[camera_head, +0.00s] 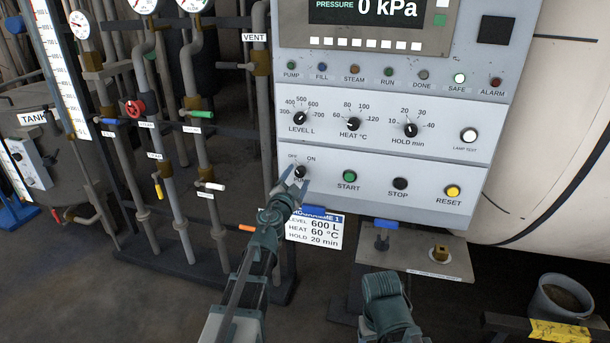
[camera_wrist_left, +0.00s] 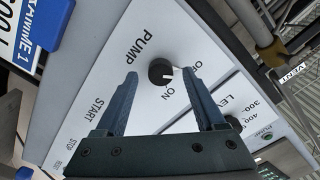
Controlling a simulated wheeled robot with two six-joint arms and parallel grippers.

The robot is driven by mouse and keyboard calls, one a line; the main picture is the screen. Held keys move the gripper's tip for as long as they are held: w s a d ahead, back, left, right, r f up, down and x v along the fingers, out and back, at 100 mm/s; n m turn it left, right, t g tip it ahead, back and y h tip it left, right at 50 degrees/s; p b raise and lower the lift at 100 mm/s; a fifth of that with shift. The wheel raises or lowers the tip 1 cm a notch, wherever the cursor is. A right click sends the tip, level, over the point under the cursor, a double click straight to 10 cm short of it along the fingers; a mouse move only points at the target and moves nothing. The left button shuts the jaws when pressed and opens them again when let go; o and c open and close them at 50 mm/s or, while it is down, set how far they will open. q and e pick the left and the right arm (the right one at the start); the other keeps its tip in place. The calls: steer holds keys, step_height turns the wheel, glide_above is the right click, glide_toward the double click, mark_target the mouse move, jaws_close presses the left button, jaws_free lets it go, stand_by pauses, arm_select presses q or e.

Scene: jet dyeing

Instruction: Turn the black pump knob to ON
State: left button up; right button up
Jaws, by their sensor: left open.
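The black pump knob (camera_head: 299,172) is at the lower left of the control panel, with OFF and ON printed above it. In the head view its pale mark seems to point up and left toward OFF. My left gripper (camera_head: 296,181) is open in front of it, fingers toward the panel. In the left wrist view the knob (camera_wrist_left: 161,71) lies between the two open fingertips (camera_wrist_left: 160,76). I cannot tell whether they touch it.
The start button (camera_head: 349,176), stop button (camera_head: 400,183) and reset button (camera_head: 453,191) sit to the right. Above is the level knob (camera_head: 299,118). A recipe card (camera_head: 315,229) hangs below the panel. Pipes with valves (camera_head: 136,108) stand at left.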

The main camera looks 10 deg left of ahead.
arm_select(q)
steer(key=shift+w, duration=0.95)
arm_select(e)
steer(key=shift+w+d, duration=0.2)
steer(key=shift+d, duration=0.15)
arm_select(q)
jaws_close()
